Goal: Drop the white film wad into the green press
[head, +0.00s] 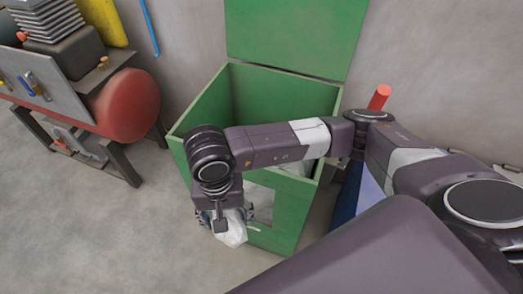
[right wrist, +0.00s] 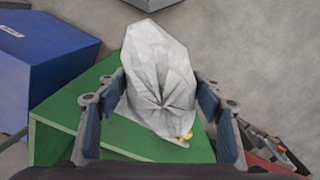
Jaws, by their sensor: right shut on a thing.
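The green press (head: 295,215) stands in the middle of the head view, its top open and its lid raised against the wall. My right arm reaches across it. My right gripper (head: 222,222) is shut on the white film wad (head: 234,232) and holds it by the press's front left side. In the right wrist view the crumpled wad (right wrist: 160,75) is between the two fingers, with the green press (right wrist: 60,130) behind it. Some whitish material shows inside the press, partly hidden by my arm. My left gripper is not in view.
A red tank (head: 125,105) on a dark metal stand is at the left. A blue box (right wrist: 50,62) shows in the right wrist view. A red-topped post (head: 379,97) rises right of the press. The floor at the front left is clear.

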